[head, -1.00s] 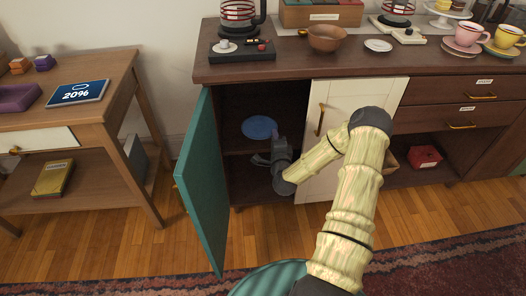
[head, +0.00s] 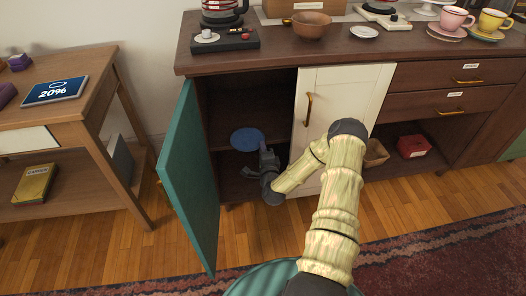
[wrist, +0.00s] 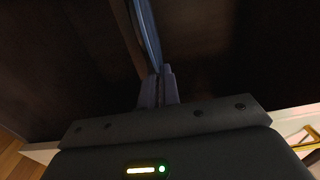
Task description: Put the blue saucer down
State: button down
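The blue saucer (head: 247,139) is inside the open left compartment of the dark cabinet, near its middle shelf. My gripper (head: 264,153) is at the saucer's right front edge. In the wrist view, the saucer (wrist: 150,35) shows edge-on as a thin blue shape, and my gripper's fingers (wrist: 157,88) are closed together on its near rim. I cannot tell whether the saucer touches the shelf. The compartment is dark and its back is hard to see.
The teal door (head: 190,180) stands open left of my gripper. The white door (head: 342,115) with a brass handle is shut on the right. A small wooden table (head: 75,115) stands left. The countertop (head: 270,58) above holds a wooden bowl (head: 311,25) and cups.

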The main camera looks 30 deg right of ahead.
jog(key=shift+f, duration=0.3)
jog(key=c, duration=1.6)
grip_release()
jog(key=shift+r, duration=0.15)
jog(key=p+v, duration=0.3)
jog(key=v, duration=0.9)
jog(key=shift+r+p, duration=0.1)
jog(key=shift+p, duration=0.2)
